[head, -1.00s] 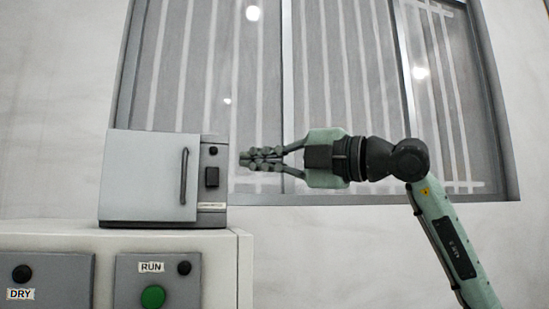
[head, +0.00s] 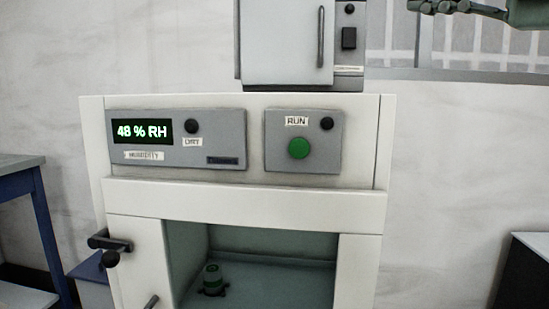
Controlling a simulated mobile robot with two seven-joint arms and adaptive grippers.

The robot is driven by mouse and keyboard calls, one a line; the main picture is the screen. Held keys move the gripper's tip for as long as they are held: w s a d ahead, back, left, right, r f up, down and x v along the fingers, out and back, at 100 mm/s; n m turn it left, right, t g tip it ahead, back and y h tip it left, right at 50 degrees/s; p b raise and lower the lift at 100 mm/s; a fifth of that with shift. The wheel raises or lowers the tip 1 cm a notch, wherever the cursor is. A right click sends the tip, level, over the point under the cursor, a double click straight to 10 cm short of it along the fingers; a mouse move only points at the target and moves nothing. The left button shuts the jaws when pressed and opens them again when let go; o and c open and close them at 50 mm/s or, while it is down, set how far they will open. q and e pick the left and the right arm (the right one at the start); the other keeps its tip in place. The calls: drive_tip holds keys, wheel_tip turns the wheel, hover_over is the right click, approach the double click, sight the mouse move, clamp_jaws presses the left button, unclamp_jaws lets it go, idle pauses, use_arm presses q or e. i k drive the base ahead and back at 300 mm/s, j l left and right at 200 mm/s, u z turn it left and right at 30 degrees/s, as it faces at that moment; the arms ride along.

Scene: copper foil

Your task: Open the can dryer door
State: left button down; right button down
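A small grey box (head: 349,70) with a pale front door (head: 280,45) stands on top of a white cabinet (head: 240,205). The door looks shut, with a dark vertical handle (head: 321,38) near its right edge. I cannot tell from labels whether this box or the cabinet is the can dryer. The cabinet's lower front has a black latch (head: 108,242) and a bar handle (head: 151,301) at left. My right gripper (head: 435,6) is cut off by the top right edge, apart from the box; whether its fingers are shut is unclear. My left gripper is not in view.
The cabinet has a panel reading 48 % RH (head: 143,131) and a RUN panel with a green button (head: 298,148). A green-topped device (head: 212,280) sits inside the lower recess (head: 270,275). Blue-legged furniture (head: 45,215) stands left, a dark unit (head: 530,270) right.

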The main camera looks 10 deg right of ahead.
sight(284, 42)
drive_tip(key=k+l, duration=0.75)
drive_tip(key=k, duration=0.1)
